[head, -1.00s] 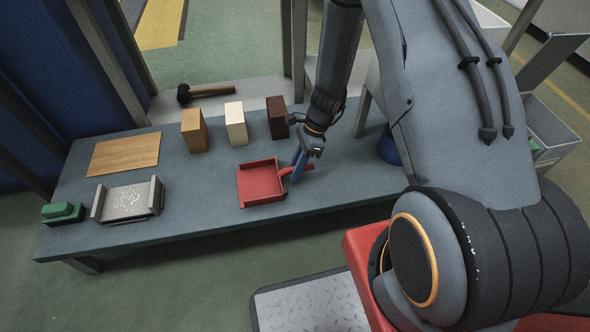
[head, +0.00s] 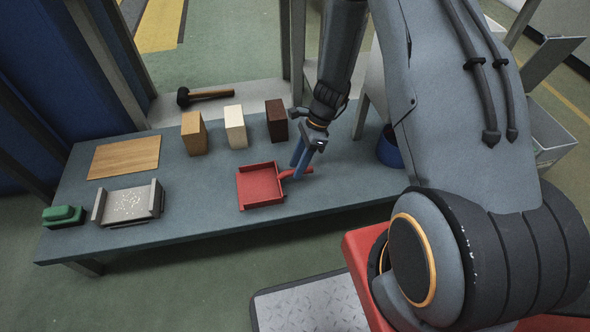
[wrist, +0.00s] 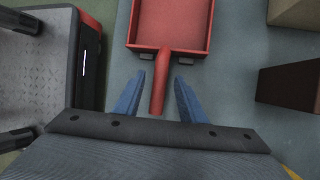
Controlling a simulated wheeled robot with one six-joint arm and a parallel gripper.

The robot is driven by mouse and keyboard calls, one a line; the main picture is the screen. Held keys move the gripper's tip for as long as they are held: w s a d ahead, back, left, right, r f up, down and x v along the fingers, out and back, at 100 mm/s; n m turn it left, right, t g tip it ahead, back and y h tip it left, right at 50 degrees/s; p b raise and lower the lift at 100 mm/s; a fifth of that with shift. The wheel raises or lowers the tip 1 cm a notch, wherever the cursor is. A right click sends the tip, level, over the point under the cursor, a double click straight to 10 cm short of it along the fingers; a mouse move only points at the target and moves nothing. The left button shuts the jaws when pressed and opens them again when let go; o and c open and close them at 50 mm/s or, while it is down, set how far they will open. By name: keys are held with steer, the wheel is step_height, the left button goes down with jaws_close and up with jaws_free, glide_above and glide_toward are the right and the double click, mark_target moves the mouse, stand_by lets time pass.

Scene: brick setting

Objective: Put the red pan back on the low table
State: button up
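The red pan (head: 261,186) lies flat on the low grey-blue table (head: 215,212), near the middle of its front side. Its handle points right, toward my gripper (head: 301,163). In the wrist view the pan (wrist: 171,25) is at the top, with its handle running down toward me. My gripper (wrist: 158,92) shows two blue fingers, one on each side of the handle, with a gap on both sides. The gripper is open and does not touch the handle there.
Three blocks, tan (head: 193,133), cream (head: 235,127) and dark brown (head: 276,120), stand behind the pan. A grey tray (head: 128,204), a green object (head: 63,215) and a wooden board (head: 124,157) are at left. A blue container (head: 390,148) stands at right.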

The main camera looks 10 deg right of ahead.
steer(key=p+v, duration=0.2)
steer(key=v, duration=0.7)
steer(key=s+a+r+n+h, duration=0.1)
steer(key=a+r+n, duration=0.2)
steer(key=r, duration=0.2)
steer(key=s+a+r+n, duration=0.2)
steer(key=a+r+n, duration=0.1)
steer(key=r, duration=0.3)
steer(key=s+a+r+n+t+h, duration=0.1)
steer(key=s+a+r+n, duration=0.2)
steer(key=s+r+n, duration=0.5)
steer(key=s+a+r+n+t+h, duration=0.1)
steer(key=s+a+r+n, duration=0.3)
steer(key=s+r+n, duration=0.5)
steer(key=s+r+h, duration=0.1)
steer(key=s, duration=0.2)
steer(key=shift+s+a, duration=0.3)
steer(key=d+r+m+p, duration=0.4)
steer(key=d+r+p, duration=0.9)
steer(key=p, duration=1)
step_height(320, 180, up, 4)
steer(key=shift+s+d+f+h, duration=0.1)
steer(key=shift+s+d+h, duration=0.25)
steer(key=shift+s+h, duration=0.05)
